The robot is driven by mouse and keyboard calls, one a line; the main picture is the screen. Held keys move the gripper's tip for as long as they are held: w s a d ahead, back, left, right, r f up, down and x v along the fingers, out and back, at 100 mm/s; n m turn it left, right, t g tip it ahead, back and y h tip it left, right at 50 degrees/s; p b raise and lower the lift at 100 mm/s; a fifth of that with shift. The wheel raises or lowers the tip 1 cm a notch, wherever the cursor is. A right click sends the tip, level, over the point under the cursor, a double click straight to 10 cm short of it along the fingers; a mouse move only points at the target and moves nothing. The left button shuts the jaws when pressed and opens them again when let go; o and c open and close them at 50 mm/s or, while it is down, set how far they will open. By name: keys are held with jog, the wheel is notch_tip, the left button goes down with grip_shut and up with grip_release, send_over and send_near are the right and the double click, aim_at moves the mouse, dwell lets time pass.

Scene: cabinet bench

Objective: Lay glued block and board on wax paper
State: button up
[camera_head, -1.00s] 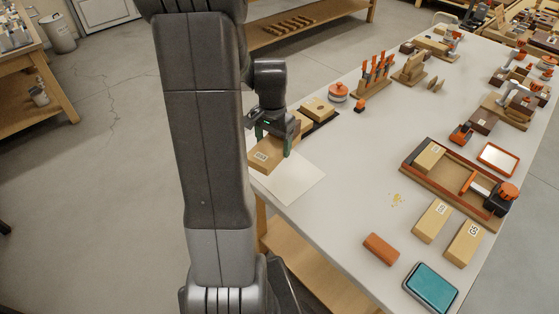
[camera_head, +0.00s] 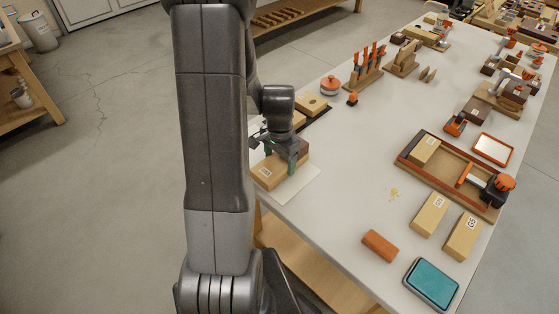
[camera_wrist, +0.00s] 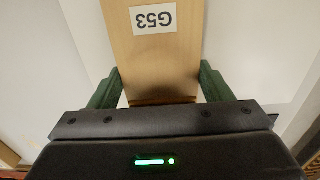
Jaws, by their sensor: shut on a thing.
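My gripper (camera_head: 284,158) is shut on a light wooden block (camera_head: 267,173) with a white label. In the wrist view the block (camera_wrist: 152,60) sits between the two green fingers and its label reads G53. A darker brown edge, perhaps the board, shows by the fingers at the block's near end in the wrist view; the gripper hides most of it. The white wax paper (camera_head: 297,188) lies at the table's left edge, under the block in the head view. I cannot tell whether the block touches the paper.
Behind my gripper another wooden block (camera_head: 311,104) stands on a dark mat. To the right lie an orange block (camera_head: 380,246), a teal-topped box (camera_head: 432,283), two labelled blocks and a clamping frame (camera_head: 404,160). The table's middle is mostly clear, apart from yellowish crumbs (camera_head: 394,194).

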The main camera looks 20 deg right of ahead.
aim_at(279, 162)
jog(key=shift+f, duration=0.25)
jog(key=shift+f, duration=0.2)
jog(key=o, duration=1.1)
jog(key=shift+r, duration=0.1)
notch_tip(279, 162, up, 12)
